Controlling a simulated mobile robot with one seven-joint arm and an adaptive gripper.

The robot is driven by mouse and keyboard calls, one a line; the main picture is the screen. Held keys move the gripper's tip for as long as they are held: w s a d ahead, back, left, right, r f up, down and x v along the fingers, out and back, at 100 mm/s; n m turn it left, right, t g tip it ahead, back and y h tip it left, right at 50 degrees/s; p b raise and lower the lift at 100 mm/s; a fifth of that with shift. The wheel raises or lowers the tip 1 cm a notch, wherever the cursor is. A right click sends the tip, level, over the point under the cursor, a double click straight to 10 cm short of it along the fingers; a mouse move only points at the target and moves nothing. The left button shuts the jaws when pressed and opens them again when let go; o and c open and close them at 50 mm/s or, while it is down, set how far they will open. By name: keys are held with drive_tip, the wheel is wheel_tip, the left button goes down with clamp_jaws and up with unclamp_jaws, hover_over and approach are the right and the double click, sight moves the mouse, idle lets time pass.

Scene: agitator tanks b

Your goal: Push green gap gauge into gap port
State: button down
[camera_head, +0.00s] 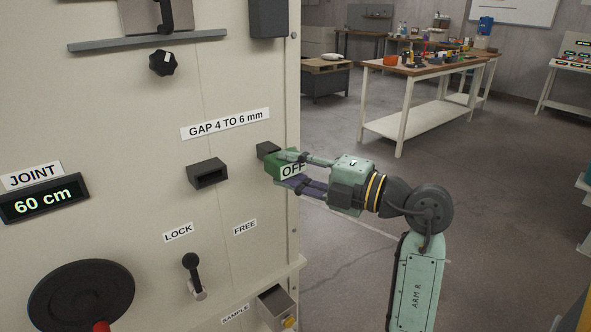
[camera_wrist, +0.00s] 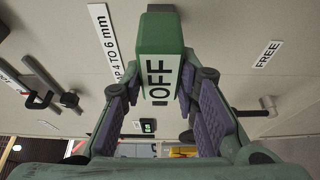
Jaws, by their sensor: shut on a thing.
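My gripper (camera_head: 292,171) is shut on a green block with a white OFF label, the green gap gauge (camera_head: 274,165). In the wrist view the gauge (camera_wrist: 160,36) sits between both finger pads (camera_wrist: 163,98), its far end toward the panel. Below the GAP 4 TO 6 mm label (camera_head: 225,124), a black box-shaped port (camera_head: 207,173) with a dark opening stands out from the panel, left of the gauge and apart from it. A second black block (camera_head: 267,150) shows just behind the gauge, partly hidden. I cannot tell whether the gauge touches it.
The panel holds a lever (camera_head: 192,272) under the LOCK and FREE labels, a round black handwheel (camera_head: 82,296), a black knob (camera_head: 163,62), a 60 cm display (camera_head: 44,199) and a sample box (camera_head: 276,308). Open floor lies right of the panel, with a workbench (camera_head: 425,72) further back.

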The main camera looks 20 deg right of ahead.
drive_tip(key=shift+w+a, duration=0.2)
drive_tip(key=shift+w, duration=0.2)
drive_tip(key=c, duration=1.2)
unclamp_jaws()
